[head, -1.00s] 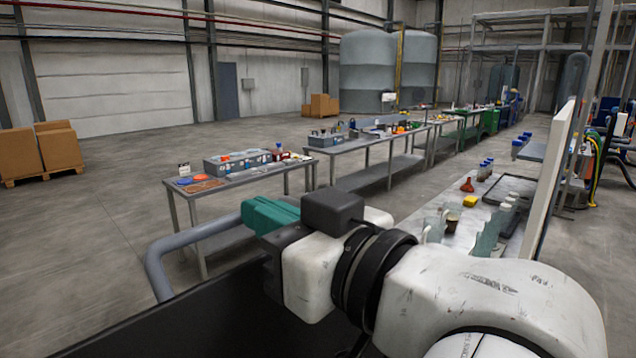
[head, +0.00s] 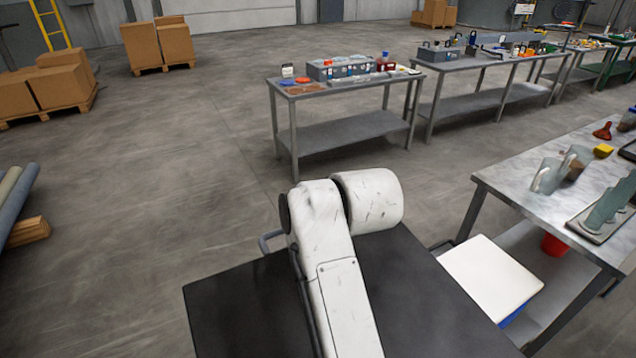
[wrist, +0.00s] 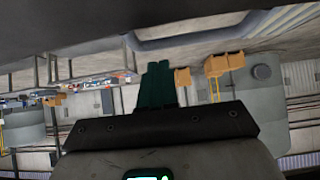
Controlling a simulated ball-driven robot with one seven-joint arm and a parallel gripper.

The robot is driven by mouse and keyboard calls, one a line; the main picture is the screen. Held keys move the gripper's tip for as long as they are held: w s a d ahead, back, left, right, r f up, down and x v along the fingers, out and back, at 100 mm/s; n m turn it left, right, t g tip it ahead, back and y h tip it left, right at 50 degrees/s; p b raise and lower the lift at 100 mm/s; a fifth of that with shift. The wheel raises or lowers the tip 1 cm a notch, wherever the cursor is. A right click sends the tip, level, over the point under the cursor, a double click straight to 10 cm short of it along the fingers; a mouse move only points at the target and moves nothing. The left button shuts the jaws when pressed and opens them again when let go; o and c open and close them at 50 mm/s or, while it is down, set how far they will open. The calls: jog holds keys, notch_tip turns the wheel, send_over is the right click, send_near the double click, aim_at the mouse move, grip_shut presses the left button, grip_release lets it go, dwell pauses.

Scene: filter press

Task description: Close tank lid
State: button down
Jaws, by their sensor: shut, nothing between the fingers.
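My gripper (wrist: 157,84) shows in the wrist view as dark green fingers standing close together, shut and empty. In the head view only my white arm shows, so the gripper is hidden there. No tank lid can be made out for certain. A flat white panel (head: 490,277) with blue beneath it lies beside the marble-topped table in the head view; I cannot tell whether it is a lid. The wrist view is upside down and shows a large grey tank (wrist: 252,105) with a dark round fitting (wrist: 262,72), far from my gripper.
The marble-topped table (head: 510,189) stands close on the right with glassware on it and a red bucket (head: 553,244) below. A metal workbench (head: 345,90) stands ahead. Boxes on pallets (head: 50,85) stand at the far left. The floor on the left is mostly clear.

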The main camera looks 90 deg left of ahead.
notch_tip(320, 180, down, 6)
jog(key=h, duration=0.1)
jog(key=shift+s+a+t, duration=0.15)
jog(key=shift+s+t, duration=0.15)
jog(key=shift+t, duration=0.1)
jog(key=shift+f+h, duration=0.15)
jog(key=shift+h, duration=0.15)
jog(key=r+p, duration=0.2)
jog(key=r, duration=0.1)
jog(key=a+r+p, duration=0.1)
jog(key=r+p, duration=0.1)
jog(key=shift+s+r, duration=0.15)
jog(key=shift+r, duration=0.05)
jog(key=b+v, duration=0.2)
jog(key=v, duration=0.8)
jog(key=shift+a+r, duration=0.3)
jog(key=shift+r, duration=0.05)
jog(key=shift+s, duration=0.1)
